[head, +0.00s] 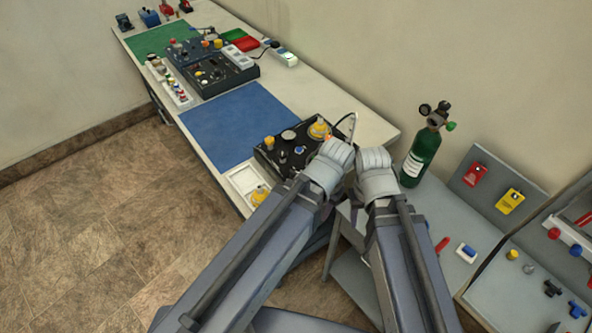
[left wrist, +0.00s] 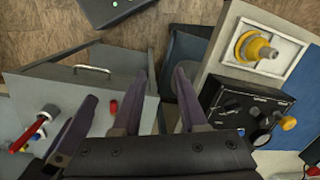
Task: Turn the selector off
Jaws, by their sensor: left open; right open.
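A black control box (head: 268,158) with several knobs stands at the near end of the long bench, partly hidden by my left arm. The left wrist view shows the same box (left wrist: 215,92) at the right, with small dark knobs (left wrist: 254,111) and a yellow knob (left wrist: 288,123). I cannot tell for certain which knob is the selector. My left gripper (left wrist: 163,75) is open and empty, with its fingers apart to the left of the box. My right gripper (head: 374,160) is open, right of the box; its fingertips are hard to make out.
A white tray (left wrist: 225,52) with a yellow-topped part lies beside the box. A blue mat (head: 225,125) and a larger console (head: 215,82) lie farther along the bench. A green oxygen cylinder (head: 421,155) stands right of my right gripper. A grey side table (head: 455,222) is at the right.

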